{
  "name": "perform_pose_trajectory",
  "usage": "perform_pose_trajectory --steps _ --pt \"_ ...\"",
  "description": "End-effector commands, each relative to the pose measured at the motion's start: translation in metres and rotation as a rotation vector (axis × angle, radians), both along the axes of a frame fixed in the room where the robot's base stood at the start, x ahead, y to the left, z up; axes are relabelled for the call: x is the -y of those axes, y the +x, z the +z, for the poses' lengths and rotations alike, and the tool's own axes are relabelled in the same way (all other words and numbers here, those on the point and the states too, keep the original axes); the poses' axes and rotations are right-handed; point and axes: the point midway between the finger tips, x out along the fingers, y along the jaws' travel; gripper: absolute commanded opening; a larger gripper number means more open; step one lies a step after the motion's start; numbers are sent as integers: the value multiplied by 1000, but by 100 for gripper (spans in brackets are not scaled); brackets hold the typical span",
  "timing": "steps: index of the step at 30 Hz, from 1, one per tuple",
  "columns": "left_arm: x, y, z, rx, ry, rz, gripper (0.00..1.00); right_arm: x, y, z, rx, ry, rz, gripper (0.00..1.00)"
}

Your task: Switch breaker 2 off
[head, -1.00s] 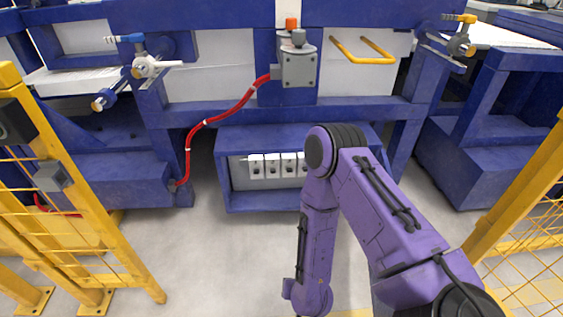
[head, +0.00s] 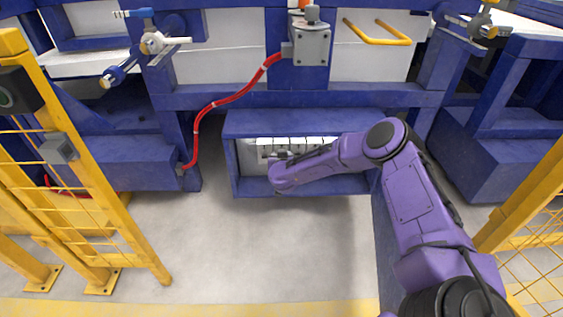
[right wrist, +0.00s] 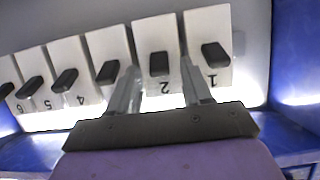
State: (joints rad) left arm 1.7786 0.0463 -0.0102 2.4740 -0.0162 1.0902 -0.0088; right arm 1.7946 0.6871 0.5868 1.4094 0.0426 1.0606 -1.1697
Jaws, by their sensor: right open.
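Breaker 2 (right wrist: 158,38) is a white block with a black switch (right wrist: 159,64) in the right wrist view. The number 2 shows upside down below the switch. I cannot tell whether it is on or off. My right gripper (right wrist: 160,75) is open and empty. Its two fingers point at the breaker row, one on each side of breaker 2's switch; contact is unclear. Breaker 1 (right wrist: 207,30) is to the right. Several more breakers stand to the left, and a finger hides the label of the nearest. In the head view, the breaker row (head: 300,142) sits inside a blue box, partly hidden by my arm.
The blue box (head: 300,124) has a top, side walls and a bottom edge around the breakers. A red cable (head: 230,98) hangs left of it from a grey box (head: 310,45). Yellow fences (head: 75,150) stand left and right. The floor in front is clear.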

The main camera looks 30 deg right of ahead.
Motion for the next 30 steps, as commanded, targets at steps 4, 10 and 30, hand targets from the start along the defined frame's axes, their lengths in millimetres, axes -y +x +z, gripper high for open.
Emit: perform_pose_trajectory --steps 4,10,30 --pt "0 -1 -1 -11 -3 -8 33 1 2 0 0 1 0 49" --pt "0 -1 -1 -9 -4 -7 33 1 2 0 -1 1 1 23" --pt "2 -8 -12 -86 -32 -65 33 -4 -2 -11 141 -91 6 0"
